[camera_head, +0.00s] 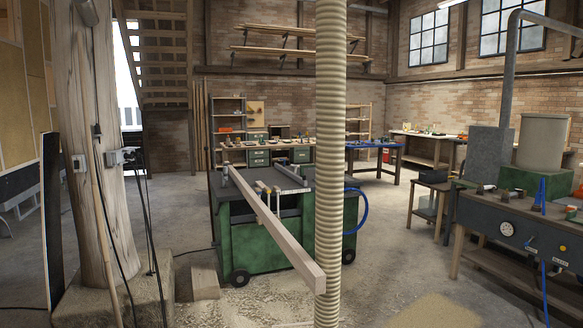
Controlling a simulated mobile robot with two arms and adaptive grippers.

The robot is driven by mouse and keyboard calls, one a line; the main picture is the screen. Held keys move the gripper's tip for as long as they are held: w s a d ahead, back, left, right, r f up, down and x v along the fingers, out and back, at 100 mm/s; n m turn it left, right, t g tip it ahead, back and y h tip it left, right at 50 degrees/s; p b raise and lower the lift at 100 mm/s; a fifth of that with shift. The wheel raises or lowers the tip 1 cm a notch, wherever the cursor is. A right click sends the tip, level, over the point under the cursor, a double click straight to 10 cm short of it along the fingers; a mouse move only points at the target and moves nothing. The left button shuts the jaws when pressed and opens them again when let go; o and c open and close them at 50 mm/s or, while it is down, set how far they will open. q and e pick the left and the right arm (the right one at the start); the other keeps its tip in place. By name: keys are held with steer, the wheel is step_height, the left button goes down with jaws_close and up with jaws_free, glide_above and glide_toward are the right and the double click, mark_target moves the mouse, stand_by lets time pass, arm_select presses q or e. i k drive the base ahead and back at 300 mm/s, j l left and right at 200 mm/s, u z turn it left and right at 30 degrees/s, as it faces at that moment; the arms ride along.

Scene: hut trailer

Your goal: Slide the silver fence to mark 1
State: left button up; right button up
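A green machine (245,243) with a dark flat top stands in the middle of the room. A light grey, straight bar (291,174), which looks like the silver fence, lies on the right part of its top. A pale metal piece (291,191) sits in front of it. A long wooden beam (285,235) crosses the top and sticks out past the near edge. I cannot make out mark 1 or any scale at this size. Neither of my grippers is in view.
A thick ribbed hose (330,130) hangs in front of the machine's right side and hides part of it. A wooden post (85,150) stands at left. A workbench with a control panel (510,230) is at right. Sawdust covers the floor in front.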

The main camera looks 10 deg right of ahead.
mark_target(302, 181)
steer(key=i+l+z, duration=0.65)
steer(key=i+z, duration=0.25)
steer(key=i, duration=0.15)
steer(key=i+l+z, duration=0.3)
steer(key=i+z, duration=0.2)
steer(key=i, duration=0.2)
steer(key=i+z, duration=0.45)
steer(key=i, duration=0.3)
steer(key=i+j+z, duration=0.2)
steer(key=i+z, duration=0.3)
steer(key=i, duration=0.25)
steer(key=i+u, duration=0.3)
steer(key=i, duration=0.2)
steer(key=i+u, duration=0.3)
steer(key=i, duration=0.15)
steer(key=i+l+u, duration=0.3)
steer(key=i, duration=0.2)
steer(key=i+l+u, duration=0.3)
steer(key=i, duration=0.15)
steer(key=i+j+u, duration=0.35)
steer(key=u, duration=0.15)
steer(key=i+j+u, duration=0.1)
steer(key=i+u, duration=0.4)
steer(key=i+l+u, duration=0.1)
steer(key=i+u, duration=0.35)
steer(key=i, duration=0.15)
steer(key=i+l+u, duration=0.2)
steer(key=i+u, duration=0.3)
